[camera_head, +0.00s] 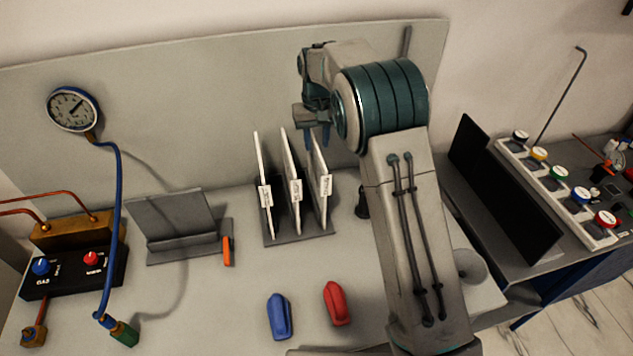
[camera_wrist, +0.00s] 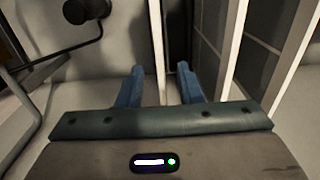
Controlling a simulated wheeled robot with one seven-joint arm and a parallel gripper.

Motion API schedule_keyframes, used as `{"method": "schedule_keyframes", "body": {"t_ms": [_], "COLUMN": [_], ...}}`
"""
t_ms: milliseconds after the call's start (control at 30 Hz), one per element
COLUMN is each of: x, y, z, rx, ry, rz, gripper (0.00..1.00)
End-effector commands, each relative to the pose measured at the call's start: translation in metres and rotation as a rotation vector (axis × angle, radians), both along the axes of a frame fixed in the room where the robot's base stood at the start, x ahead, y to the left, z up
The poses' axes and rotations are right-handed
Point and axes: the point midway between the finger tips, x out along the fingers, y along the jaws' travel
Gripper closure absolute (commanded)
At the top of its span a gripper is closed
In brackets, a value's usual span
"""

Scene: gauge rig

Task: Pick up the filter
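Three thin white-framed filter panels with labels stand upright in a dark rack (camera_head: 300,238): the left filter (camera_head: 263,170), the middle filter (camera_head: 291,165) and the right filter (camera_head: 320,170). My gripper (camera_head: 317,140) points down at the top of the right filter. In the wrist view my gripper (camera_wrist: 159,86) has its two blue fingers spread, with the right filter's pale edge (camera_wrist: 155,45) lined up between them and gaps showing on both sides. I cannot tell how deep the edge reaches between the fingers. Another frame (camera_wrist: 232,50) is close beyond the right finger.
A dial gauge (camera_head: 73,108) with a blue hose stands left, by a control box (camera_head: 75,268). A grey stand (camera_head: 175,225) is left of the rack. Blue (camera_head: 279,316) and red (camera_head: 336,303) pieces lie in front. A button panel (camera_head: 560,185) is right.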

Motion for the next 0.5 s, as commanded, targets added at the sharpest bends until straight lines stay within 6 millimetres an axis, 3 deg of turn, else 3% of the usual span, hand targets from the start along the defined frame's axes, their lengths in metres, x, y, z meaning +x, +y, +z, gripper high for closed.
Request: {"method": "schedule_keyframes", "body": {"t_ms": [167,500], "x": [-0.001,-0.006], "y": [-0.001,-0.001], "z": [-0.009,-0.048], "rx": [0.0,0.0], "ry": [0.0,0.001], "rz": [-0.001,-0.002], "gripper": [0.67,0.67]}}
